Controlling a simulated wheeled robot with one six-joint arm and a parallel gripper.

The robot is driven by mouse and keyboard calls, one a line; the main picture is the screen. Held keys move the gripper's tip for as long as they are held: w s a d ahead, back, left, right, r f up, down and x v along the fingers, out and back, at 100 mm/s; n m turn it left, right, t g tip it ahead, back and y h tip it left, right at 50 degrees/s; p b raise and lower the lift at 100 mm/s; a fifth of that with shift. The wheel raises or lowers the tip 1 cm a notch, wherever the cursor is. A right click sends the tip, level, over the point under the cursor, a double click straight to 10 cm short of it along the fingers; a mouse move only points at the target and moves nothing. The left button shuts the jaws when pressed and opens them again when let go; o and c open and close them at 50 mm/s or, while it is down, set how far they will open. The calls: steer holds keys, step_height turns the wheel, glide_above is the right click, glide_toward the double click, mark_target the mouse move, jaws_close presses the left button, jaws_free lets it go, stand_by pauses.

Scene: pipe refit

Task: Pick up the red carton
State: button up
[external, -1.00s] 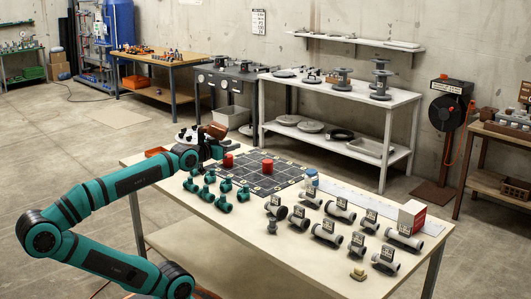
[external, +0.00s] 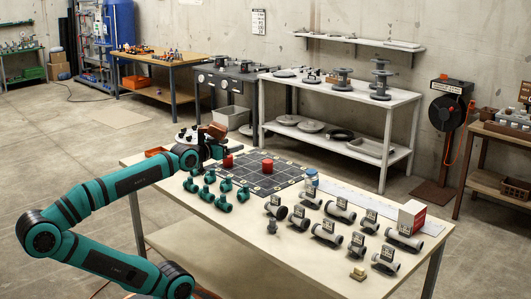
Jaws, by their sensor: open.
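The red carton (external: 411,218), a small upright box with a white face and a red face, stands at the right end of the pale workbench (external: 265,235), among grey pipe fittings. My gripper (external: 222,143) is open and small in view, over the back left of the bench. It is far to the left of the carton and apart from it. Its fingers are partly hidden by its own body, and I see nothing held in it.
A dark gridded mat (external: 283,178) bears two red pieces (external: 267,166). Several teal fittings (external: 224,203) stand left of centre, several labelled grey fittings (external: 327,233) at right. The bench's front left is clear.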

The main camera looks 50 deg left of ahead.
steer(key=o, duration=0.4)
